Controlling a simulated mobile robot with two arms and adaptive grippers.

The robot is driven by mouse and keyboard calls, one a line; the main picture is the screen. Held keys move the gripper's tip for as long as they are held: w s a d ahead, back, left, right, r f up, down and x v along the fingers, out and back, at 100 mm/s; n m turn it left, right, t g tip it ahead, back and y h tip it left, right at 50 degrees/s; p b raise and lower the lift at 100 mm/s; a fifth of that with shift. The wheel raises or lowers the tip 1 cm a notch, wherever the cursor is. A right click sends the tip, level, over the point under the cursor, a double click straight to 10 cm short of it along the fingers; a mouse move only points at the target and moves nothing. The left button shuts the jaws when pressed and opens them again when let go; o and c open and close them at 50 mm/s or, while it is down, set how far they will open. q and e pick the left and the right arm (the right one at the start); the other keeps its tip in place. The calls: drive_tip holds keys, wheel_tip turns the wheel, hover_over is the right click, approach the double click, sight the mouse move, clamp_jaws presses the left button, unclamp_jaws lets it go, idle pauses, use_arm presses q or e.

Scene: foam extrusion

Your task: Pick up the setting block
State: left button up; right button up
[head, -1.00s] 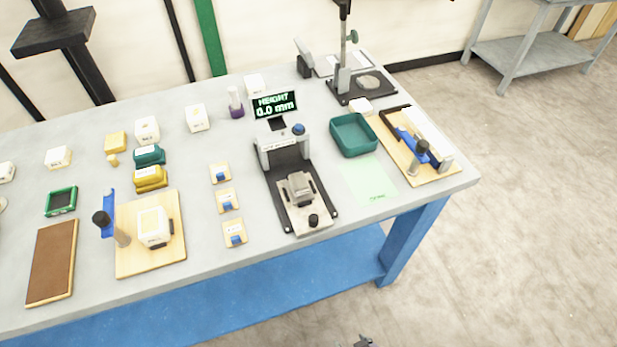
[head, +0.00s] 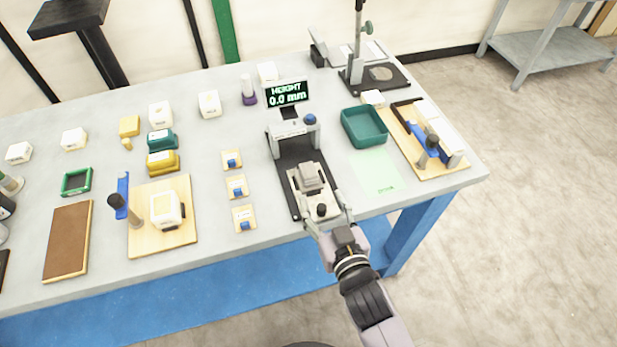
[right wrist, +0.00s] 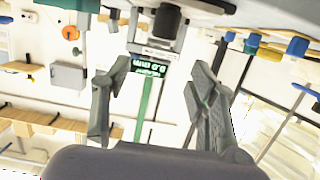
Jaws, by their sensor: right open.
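A grey metal block (head: 310,178), which looks like the setting block, sits on the light plate of the height gauge (head: 289,170). A black knob (head: 322,210) stands on the near end of that plate. My right gripper (head: 329,217) is open, with its fingers spread on either side of the knob area at the table's front edge, nearer to me than the block. In the right wrist view, turned upside down, the open fingers (right wrist: 162,68) frame the gauge's display (right wrist: 149,67) with nothing between them. A dark round part (right wrist: 160,20) shows above. My left gripper is out of view.
A green tray (head: 364,127) and a pale green sheet (head: 376,171) lie right of the gauge. Small blue-tabbed wooden pieces (head: 238,187) lie left of it. A wooden board with a clamp (head: 180,232) stands further left. The gauge display (head: 288,93) reads 0.0 mm.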

sight(312, 178)
drive_tip(key=b+x, duration=0.2)
drive_tip(key=x, duration=0.4)
drive_tip(key=shift+w+a+f, duration=0.1)
drive_tip(key=shift+w+f, duration=0.05)
drive_tip(key=shift+w, duration=0.1)
drive_tip(key=b+x, duration=0.2)
drive_tip(key=x, duration=0.1)
drive_tip(key=b+x, duration=0.1)
drive_tip(key=shift+w+f, duration=0.3)
drive_tip(key=shift+w, duration=0.45)
drive_tip(key=shift+s+r, duration=0.1)
drive_tip(key=shift+c, duration=0.8)
clamp_jaws()
